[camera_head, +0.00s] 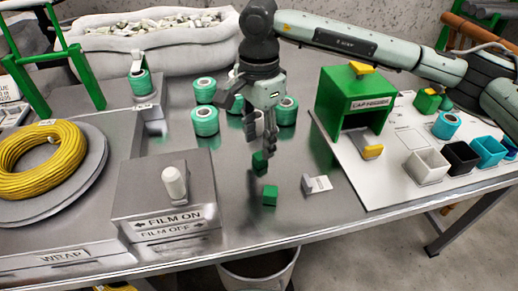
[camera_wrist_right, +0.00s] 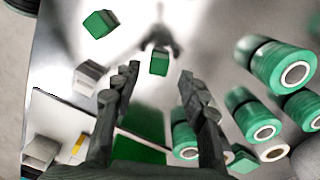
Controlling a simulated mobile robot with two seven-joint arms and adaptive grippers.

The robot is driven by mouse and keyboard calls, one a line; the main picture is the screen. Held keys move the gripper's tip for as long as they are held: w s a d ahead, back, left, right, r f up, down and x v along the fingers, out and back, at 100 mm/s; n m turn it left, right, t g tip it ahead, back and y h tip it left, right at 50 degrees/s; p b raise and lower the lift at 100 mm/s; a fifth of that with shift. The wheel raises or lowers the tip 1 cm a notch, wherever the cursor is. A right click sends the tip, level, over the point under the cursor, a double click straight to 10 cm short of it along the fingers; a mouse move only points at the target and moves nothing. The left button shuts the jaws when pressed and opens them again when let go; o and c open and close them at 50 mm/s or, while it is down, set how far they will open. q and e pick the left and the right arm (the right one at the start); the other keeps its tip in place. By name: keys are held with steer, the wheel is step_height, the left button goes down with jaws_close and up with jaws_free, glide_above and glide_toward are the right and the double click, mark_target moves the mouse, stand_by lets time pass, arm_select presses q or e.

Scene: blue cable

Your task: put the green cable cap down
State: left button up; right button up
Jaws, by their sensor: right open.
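Two small green caps show on the metal table; they look alike. One green cap (camera_head: 260,162) is just below the fingertips of my right gripper (camera_head: 264,152). In the right wrist view this cap (camera_wrist_right: 159,62) lies between and just beyond the two spread fingertips (camera_wrist_right: 158,85), with a gap on each side. I cannot tell whether it rests fully on the table. The other green cap (camera_head: 270,195) stands nearer the front edge; it is at upper left in the wrist view (camera_wrist_right: 100,23). My right gripper points down, open. My left gripper is not in view.
A small grey block with a white label (camera_head: 317,184) lies right of the caps. Teal spools (camera_head: 205,121) stand behind. A green box-like stand (camera_head: 355,100) and coloured bins (camera_head: 428,165) are at right. A grey film box (camera_head: 165,200) and a yellow cable coil (camera_head: 42,160) are at left.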

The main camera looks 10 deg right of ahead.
mark_target(259, 155)
arm_select(q)
steer(key=r, duration=0.1)
steer(key=w+r, duration=0.1)
steer(key=shift+r+b, duration=0.3)
steer(key=shift+r, duration=0.05)
arm_select(e)
step_height(259, 155, up, 8)
steer(key=shift+r, duration=0.2)
arm_select(q)
steer(key=shift+s, duration=0.1)
